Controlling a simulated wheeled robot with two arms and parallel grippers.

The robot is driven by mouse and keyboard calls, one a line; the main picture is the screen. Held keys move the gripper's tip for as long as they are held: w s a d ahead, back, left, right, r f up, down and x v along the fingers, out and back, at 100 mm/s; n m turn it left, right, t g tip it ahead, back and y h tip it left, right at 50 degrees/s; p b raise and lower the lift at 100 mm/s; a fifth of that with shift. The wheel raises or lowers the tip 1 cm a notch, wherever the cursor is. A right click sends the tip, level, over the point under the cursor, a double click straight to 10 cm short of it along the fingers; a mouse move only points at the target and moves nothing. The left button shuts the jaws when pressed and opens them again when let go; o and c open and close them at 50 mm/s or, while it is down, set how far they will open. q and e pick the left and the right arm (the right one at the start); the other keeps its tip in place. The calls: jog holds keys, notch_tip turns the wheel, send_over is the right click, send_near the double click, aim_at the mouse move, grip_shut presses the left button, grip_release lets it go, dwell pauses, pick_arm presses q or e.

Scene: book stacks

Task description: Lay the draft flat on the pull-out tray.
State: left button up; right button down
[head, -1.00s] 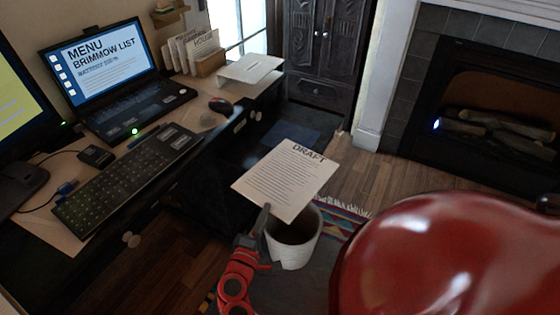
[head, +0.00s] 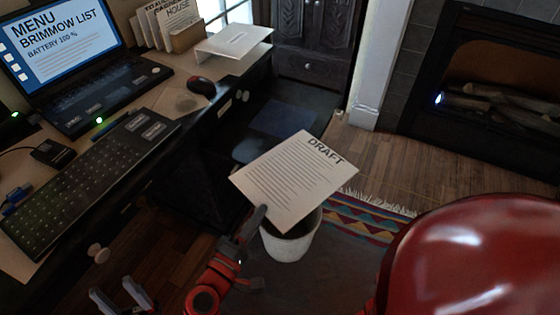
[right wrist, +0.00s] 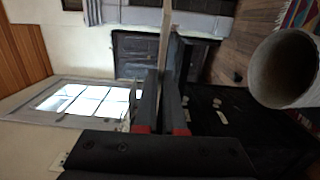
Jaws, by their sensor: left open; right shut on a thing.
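The draft (head: 295,180), a white printed sheet headed DRAFT, is held by its near-left corner in my right gripper (head: 260,215). It is tilted in the air above a white bin (head: 290,244), apart from the desk. In the right wrist view the draft (right wrist: 166,35) shows edge-on between the shut fingers (right wrist: 161,95). My left gripper (head: 122,294) is open and empty at the bottom edge of the head view, below the desk's front. I cannot clearly pick out the pull-out tray; a dark blue flat panel (head: 284,118) lies in shadow beyond the draft.
A patterned rug (head: 360,220) lies behind the bin. A red rounded shape fills the lower right.

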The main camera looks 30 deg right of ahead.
aim_at(252, 174)
jog(key=w+d, duration=0.1)
jog(key=w, duration=0.3)
jog(key=w+d+f+b, duration=0.1)
jog(key=w, duration=0.4)
jog(key=w+d+b, duration=0.1)
jog(key=w, duration=0.3)
jog(key=shift+w+d+f, duration=0.15)
jog(key=shift+d+f, duration=0.05)
jog(key=shift+d, duration=0.2)
jog(key=shift+f+b, duration=0.85)
jog(key=shift+f, duration=0.9)
jog(key=c, duration=1)
grip_release()
